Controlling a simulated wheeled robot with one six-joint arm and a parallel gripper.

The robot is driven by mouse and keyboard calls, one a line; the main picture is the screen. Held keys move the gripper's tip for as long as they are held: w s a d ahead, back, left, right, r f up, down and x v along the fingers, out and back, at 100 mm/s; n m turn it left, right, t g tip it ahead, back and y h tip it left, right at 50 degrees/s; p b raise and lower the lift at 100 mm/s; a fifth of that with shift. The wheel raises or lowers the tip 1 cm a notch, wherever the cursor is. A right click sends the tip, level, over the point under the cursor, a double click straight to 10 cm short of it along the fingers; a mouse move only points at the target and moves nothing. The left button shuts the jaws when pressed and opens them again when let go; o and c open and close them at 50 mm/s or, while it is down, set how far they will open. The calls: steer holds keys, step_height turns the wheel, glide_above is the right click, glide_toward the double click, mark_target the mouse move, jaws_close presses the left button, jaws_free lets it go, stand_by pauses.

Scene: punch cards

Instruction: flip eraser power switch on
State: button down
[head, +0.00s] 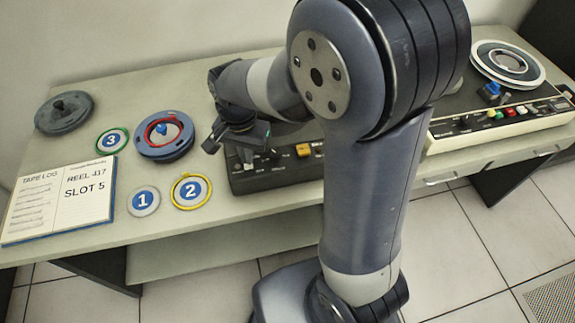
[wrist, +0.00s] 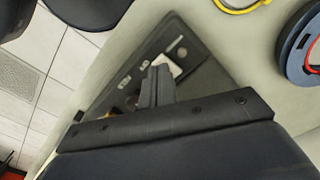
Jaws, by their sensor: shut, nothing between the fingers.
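A dark box with a control panel (head: 270,181), which looks like the eraser, lies on the table below my arm. An orange button (head: 303,150) and small pale marks show on its front; I cannot read its labels. My gripper (head: 246,160) is shut and empty over the left end of this panel. In the wrist view my shut fingers (wrist: 160,72) point at the panel (wrist: 200,75), close to a pale, switch-like piece (wrist: 168,65) partly behind them. A round knob (wrist: 182,53) sits beyond. Contact and the switch position cannot be told.
Left of the box lie a blue-grey reel (head: 165,150), numbered discs (head: 190,191), another reel (head: 64,112) and an open log book (head: 60,200). At the right stands a machine with coloured buttons (head: 505,115). My arm hides the middle of the table.

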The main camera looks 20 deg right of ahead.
steer(key=shift+f+b, duration=0.75)
steer(key=shift+f, duration=0.3)
stand_by(0.9)
steer(key=shift+r, duration=0.2)
step_height(320, 180, up, 7)
steer(key=p, duration=0.6)
steer(key=shift+f, duration=0.15)
steer(key=shift+f, duration=0.1)
step_height(320, 180, down, 7)
steer(key=b, duration=0.6)
steer(key=shift+r, duration=0.2)
